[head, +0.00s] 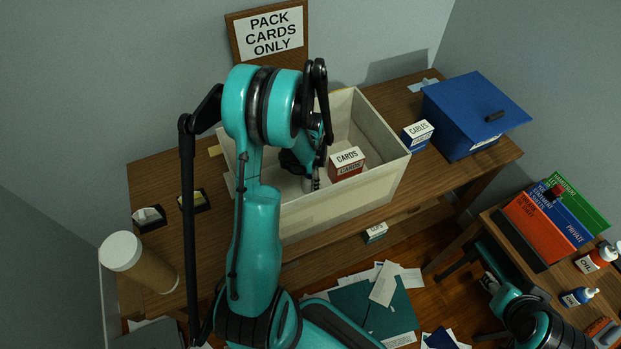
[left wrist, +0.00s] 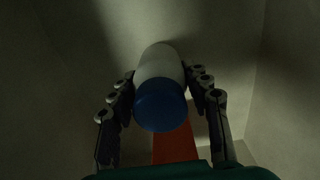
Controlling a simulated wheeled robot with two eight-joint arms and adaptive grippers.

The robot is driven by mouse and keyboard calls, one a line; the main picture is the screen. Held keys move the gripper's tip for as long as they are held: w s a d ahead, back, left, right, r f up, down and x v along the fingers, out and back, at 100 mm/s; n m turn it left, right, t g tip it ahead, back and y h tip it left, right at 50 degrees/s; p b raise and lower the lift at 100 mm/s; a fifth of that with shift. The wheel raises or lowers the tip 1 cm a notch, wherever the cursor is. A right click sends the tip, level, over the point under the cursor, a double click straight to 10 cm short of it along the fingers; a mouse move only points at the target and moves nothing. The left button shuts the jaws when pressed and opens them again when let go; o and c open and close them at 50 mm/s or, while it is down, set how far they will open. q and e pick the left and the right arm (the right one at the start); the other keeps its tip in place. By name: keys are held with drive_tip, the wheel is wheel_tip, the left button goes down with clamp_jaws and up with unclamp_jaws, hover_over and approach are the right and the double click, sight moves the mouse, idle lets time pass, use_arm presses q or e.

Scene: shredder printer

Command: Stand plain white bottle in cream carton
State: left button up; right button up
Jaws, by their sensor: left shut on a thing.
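The cream carton (head: 327,207) stands open on the wooden desk in the head view. My left gripper (head: 309,176) reaches down inside it. In the left wrist view the fingers of my left gripper (left wrist: 161,92) are shut on both sides of a white bottle (left wrist: 159,66) with a blue cap (left wrist: 160,107). The cap faces the camera and the body points away towards the carton's inside. No label shows on the part in view. I cannot tell whether its base touches the carton floor. My arm hides the bottle in the head view.
A red and white CARDS box (head: 347,168) is in the carton, right of my left gripper. A CABLES box (head: 417,135) and a blue bin (head: 470,112) stand to the right. A capped tan cylinder (head: 136,258) is at left. Papers (head: 385,287) lie on the floor.

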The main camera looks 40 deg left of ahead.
use_arm(q)
drive_tip(key=shift+f, duration=0.1)
drive_tip(key=shift+f, duration=0.15)
drive_tip(key=o, duration=1.3)
drive_tip(key=shift+c, duration=0.2)
drive_tip(key=shift+r, duration=0.2)
